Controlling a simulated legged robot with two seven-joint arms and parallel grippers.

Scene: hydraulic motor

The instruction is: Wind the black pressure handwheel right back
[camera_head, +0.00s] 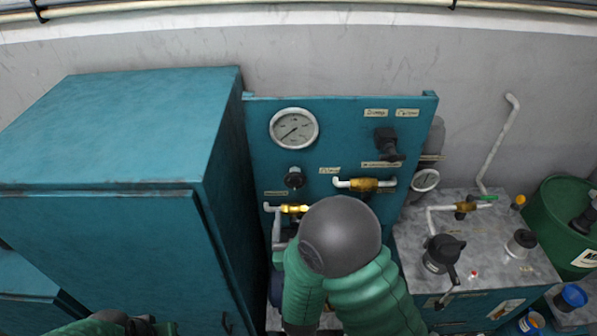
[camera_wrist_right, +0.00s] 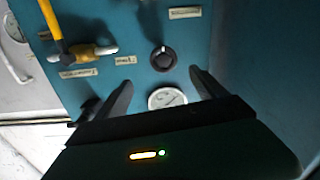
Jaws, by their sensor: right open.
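The black handwheel (camera_head: 294,178) is a small round knob on the teal panel (camera_head: 350,104), below the large pressure gauge (camera_head: 298,128). In the right wrist view the handwheel (camera_wrist_right: 163,58) is just beyond the fingertips, with the gauge (camera_wrist_right: 168,98) nearer, between the fingers. My right gripper (camera_wrist_right: 161,78) is open and empty, with dark fingers spread apart; neither finger appears to touch the handwheel. In the head view my right forearm and its grey joint hide the right gripper. Only a piece of my left arm shows at the bottom left edge.
A teal cabinet (camera_head: 110,130) stands left of the panel. A brass valve (camera_head: 365,184) and a black knob (camera_head: 386,142) are right of the handwheel; another brass fitting (camera_head: 294,209) is below it. A bench with pipes (camera_head: 480,240) and a green drum (camera_head: 555,228) stand at right.

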